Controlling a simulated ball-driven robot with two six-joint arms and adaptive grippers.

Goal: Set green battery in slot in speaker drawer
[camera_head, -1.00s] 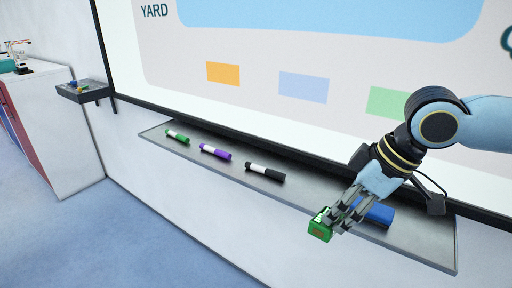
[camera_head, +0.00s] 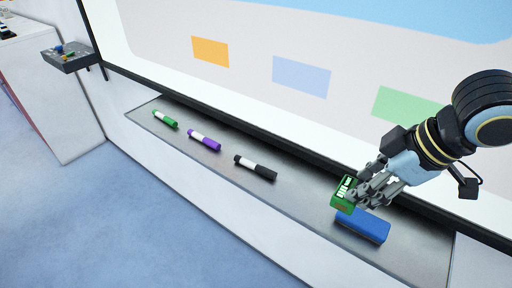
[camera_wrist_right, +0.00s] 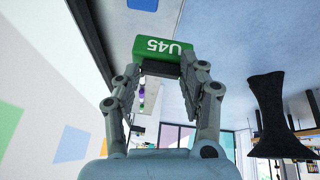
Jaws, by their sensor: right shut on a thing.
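The green battery (camera_head: 345,194) is a small green block with white marks, held at the fingertips of my right gripper (camera_head: 361,193). In the right wrist view the battery (camera_wrist_right: 162,49) shows the white label "U45" between the two fingers of my right gripper (camera_wrist_right: 163,75). The gripper is shut on it, in front of the board and above the metal ledge, close to the blue block. My left gripper is not in view. I see no speaker drawer or slot in these frames.
The metal ledge (camera_head: 222,168) under the board holds a green marker (camera_head: 166,119), a purple marker (camera_head: 204,140), a black marker (camera_head: 255,167) and a blue block (camera_head: 363,226). A small grey shelf (camera_head: 68,60) with small items is at upper left. The blue floor at lower left is clear.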

